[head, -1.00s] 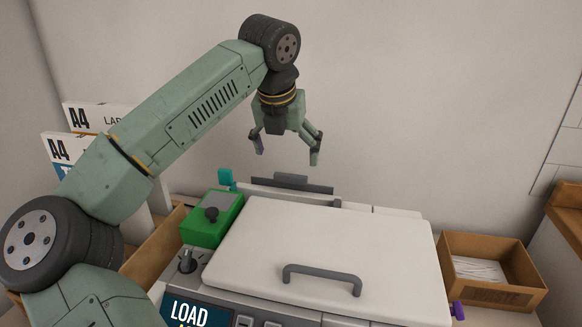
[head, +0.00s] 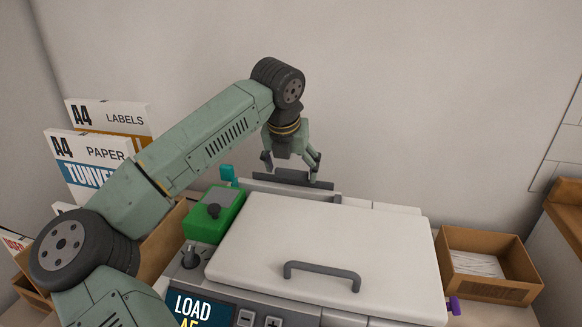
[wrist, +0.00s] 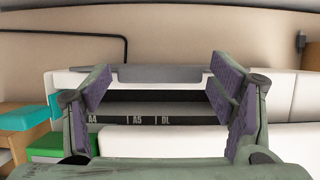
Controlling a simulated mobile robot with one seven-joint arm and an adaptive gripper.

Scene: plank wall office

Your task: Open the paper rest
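The paper rest appears to be the dark grey flap (head: 262,180) at the back of the white machine, with a raised grey tab (head: 292,174). It looks folded down. In the wrist view, its grey tab (wrist: 160,74) lies between my fingers, above a dark strip marked A4, A5 and DL. My gripper (head: 292,165) is open and empty, pointing down at the tab. In the wrist view my gripper (wrist: 162,88) has its purple-grey pads wide apart on either side. I cannot tell how far the fingertips are from the tab.
The machine's white lid (head: 330,245) with a grey handle is closed in front. A waste box (head: 488,264) is right. Paper packs (head: 92,168) stand far left.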

